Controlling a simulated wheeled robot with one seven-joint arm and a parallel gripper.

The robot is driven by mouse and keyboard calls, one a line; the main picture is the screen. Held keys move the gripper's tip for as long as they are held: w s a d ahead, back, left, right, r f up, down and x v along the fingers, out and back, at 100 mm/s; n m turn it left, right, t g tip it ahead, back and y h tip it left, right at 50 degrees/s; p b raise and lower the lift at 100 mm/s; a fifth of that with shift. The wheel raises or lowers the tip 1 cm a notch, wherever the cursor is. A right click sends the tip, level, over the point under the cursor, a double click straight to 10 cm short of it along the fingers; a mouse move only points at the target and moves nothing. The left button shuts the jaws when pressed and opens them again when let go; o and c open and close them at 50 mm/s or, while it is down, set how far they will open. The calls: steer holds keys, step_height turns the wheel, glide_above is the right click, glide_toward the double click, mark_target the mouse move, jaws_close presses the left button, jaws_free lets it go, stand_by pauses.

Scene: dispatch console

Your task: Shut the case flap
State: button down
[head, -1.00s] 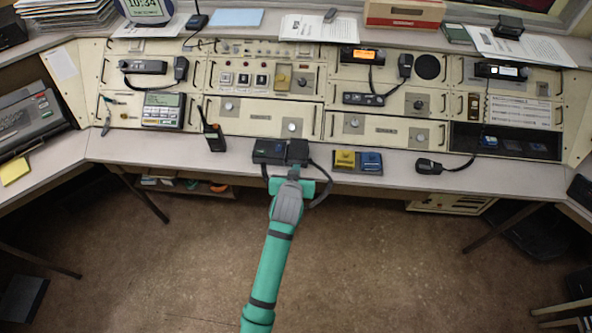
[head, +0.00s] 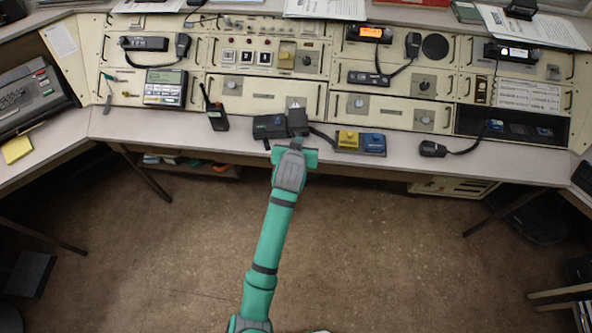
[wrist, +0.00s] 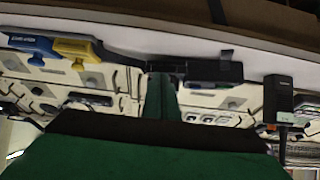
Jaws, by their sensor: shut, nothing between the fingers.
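A low black case (head: 268,127) lies near the front edge of the desk, and it also shows in the wrist view (wrist: 215,72), with a small tab on its edge. A dark upright piece (head: 297,121) stands at its right end in the head view. I cannot tell clearly whether that piece is the flap. My gripper (wrist: 161,78) is shut and empty, its green fingers at the end of the case by this dark piece. Whether they touch it cannot be seen. The flap's hinge and exact angle are hidden.
A corded microphone (head: 432,149) lies farther right. Console panels rise behind.

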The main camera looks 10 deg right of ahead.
steer(key=s+a+f, duration=0.3)
steer(key=s, duration=0.6)
steer(key=shift+f, duration=0.2)
stand_by(0.7)
